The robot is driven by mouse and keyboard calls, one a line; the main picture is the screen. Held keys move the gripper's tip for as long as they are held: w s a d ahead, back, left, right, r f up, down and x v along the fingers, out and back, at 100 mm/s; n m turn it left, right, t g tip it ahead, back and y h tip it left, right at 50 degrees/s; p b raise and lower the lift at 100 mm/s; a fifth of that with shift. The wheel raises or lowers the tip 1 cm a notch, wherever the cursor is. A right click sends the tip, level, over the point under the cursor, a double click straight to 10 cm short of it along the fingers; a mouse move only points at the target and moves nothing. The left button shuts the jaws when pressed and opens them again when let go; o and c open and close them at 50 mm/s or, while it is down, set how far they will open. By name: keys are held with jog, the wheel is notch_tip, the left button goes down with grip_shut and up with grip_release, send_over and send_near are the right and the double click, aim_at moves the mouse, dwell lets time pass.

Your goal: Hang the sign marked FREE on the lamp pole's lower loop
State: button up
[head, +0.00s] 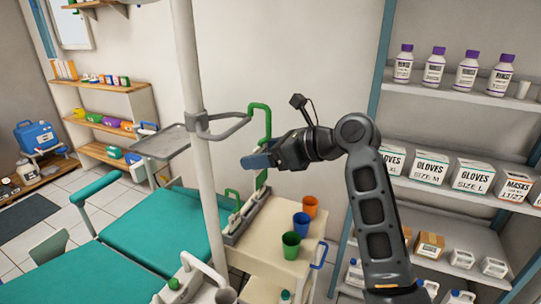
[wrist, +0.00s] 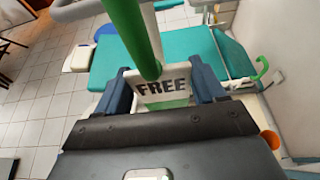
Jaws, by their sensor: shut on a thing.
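My gripper (head: 258,160) is shut on the FREE sign, at the right of the lamp pole (head: 201,160). In the wrist view the sign's white plate with black FREE lettering (wrist: 162,87) sits between my blue fingers (wrist: 162,92). Its green hook (head: 266,125) rises above the gripper in the head view, with the bend at the top. The pole's grey loop (head: 222,133) sticks out to the right from a collar. The hook's short end overlaps the loop's right end in the picture; I cannot tell whether it is over the bar or touching.
A cream cart (head: 270,245) below holds a grey rack (head: 243,220) with another green hook, and green, blue and orange cups (head: 302,224). A teal chair (head: 175,220) stands at left. Shelves with glove boxes (head: 430,168) stand at right. A grey tray (head: 165,142) is left of the pole.

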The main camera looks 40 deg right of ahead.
jog(key=shift+f+b+x, duration=0.2)
jog(key=shift+b+x, duration=0.7)
jog(key=shift+x, duration=0.35)
jog(key=shift+f+b+x, duration=0.15)
jog(key=shift+b+x, duration=0.7)
jog(key=shift+x, duration=0.4)
jog(key=shift+s, duration=0.15)
jog(key=o, duration=1.1)
jog(key=shift+d, duration=0.1)
